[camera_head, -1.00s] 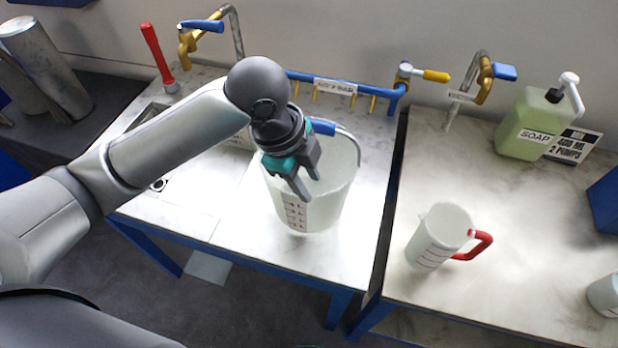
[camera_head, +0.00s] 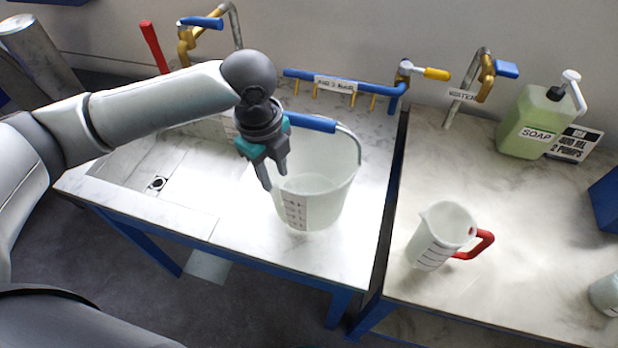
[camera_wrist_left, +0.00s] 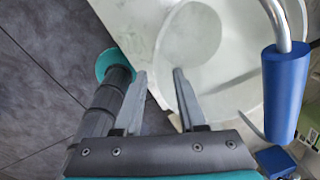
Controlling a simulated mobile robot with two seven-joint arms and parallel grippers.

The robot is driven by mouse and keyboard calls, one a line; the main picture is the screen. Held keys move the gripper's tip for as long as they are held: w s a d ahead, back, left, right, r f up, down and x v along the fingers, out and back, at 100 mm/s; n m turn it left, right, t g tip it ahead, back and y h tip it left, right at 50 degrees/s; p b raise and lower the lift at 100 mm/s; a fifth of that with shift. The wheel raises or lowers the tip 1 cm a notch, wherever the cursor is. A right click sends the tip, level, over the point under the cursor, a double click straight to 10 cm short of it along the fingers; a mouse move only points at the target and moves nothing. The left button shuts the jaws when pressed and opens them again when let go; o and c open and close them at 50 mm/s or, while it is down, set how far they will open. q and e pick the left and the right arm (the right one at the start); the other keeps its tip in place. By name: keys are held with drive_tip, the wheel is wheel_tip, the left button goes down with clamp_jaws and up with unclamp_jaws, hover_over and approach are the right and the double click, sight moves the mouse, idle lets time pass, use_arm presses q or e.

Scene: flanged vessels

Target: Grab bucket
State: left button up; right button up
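A translucent white bucket (camera_head: 322,188) with a printed scale stands upright on the left counter. Its wire handle with a blue grip (camera_head: 310,122) is raised over the bucket's back. My left gripper (camera_head: 276,183) is open and empty, pointing down at the bucket's left rim and hiding part of it. In the left wrist view the two fingers (camera_wrist_left: 160,95) are apart, with the bucket (camera_wrist_left: 225,60) beyond them. The blue grip (camera_wrist_left: 287,90) lies to the right of the fingers there, outside them. My right gripper is not in view.
A white jug (camera_head: 437,240) with a red handle, a green soap bottle (camera_head: 535,125) and a sign (camera_head: 575,143) stand on the right counter. A blue rail (camera_head: 350,85) and taps line the back wall. A gap separates the counters.

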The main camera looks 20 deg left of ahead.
sight(279, 193)
use_arm(q)
drive_tip(key=f, duration=0.6)
drive_tip(key=shift+w+f, duration=0.2)
drive_tip(key=shift+w, duration=0.2)
clamp_jaws()
drive_tip(key=shift+r, duration=0.1)
idle(1.0)
